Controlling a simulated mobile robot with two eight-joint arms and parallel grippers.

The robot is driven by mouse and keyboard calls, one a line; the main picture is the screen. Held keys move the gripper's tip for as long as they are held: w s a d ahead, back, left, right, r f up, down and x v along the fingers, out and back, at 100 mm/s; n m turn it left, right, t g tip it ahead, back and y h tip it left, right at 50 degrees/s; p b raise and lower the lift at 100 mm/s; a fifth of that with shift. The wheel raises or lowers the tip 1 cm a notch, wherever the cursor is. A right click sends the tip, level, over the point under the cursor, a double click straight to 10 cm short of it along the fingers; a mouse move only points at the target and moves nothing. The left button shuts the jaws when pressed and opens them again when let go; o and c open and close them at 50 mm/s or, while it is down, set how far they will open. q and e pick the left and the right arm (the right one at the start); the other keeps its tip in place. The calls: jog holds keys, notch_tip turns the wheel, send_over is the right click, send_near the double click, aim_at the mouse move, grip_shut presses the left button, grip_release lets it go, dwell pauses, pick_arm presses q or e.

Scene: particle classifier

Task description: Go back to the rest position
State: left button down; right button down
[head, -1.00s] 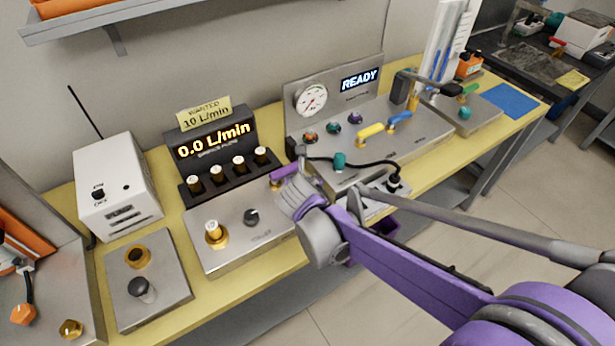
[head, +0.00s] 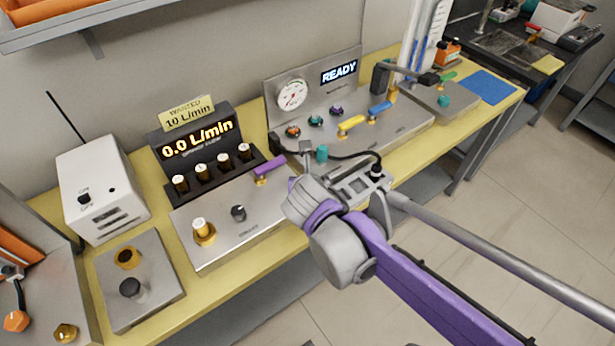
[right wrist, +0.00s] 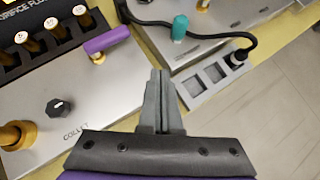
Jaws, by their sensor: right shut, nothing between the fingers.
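My right gripper (head: 305,156) reaches in from the right in the head view, over the front part of the bench. In the right wrist view its two grey fingers (right wrist: 160,78) are together with nothing between them. The purple lever (head: 270,165) lies on the metal collet panel (head: 250,225), just left of the fingers and apart from them. The lever also shows in the right wrist view (right wrist: 106,41). My left gripper is in neither current view.
The yellow bench (head: 235,262) carries a white box (head: 103,190), a flow display (head: 197,140) reading 0.0 L/min, and a gauge panel (head: 292,94) showing READY. A black cable (right wrist: 245,40) and a slotted grey block (right wrist: 205,84) are close to my right fingers. Open floor (head: 480,220) lies in front.

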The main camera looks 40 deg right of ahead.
dwell(0.4)
jog(key=s+a+f+m+y+p, duration=0.1)
jog(key=s+a+m+y, duration=0.1)
jog(key=m, duration=0.7)
jog(key=s+a+f+m+g+y+p, duration=0.1)
jog(key=s+a+m, duration=0.4)
jog(key=m, duration=0.5)
jog(key=s+a+f+m+g+y+p, duration=0.1)
jog(key=s+a+m, duration=0.3)
jog(key=m, duration=0.6)
jog(key=shift+s+f+y+p, duration=0.35)
jog(key=shift+f+y+p, duration=0.2)
jog(key=shift+y, duration=0.25)
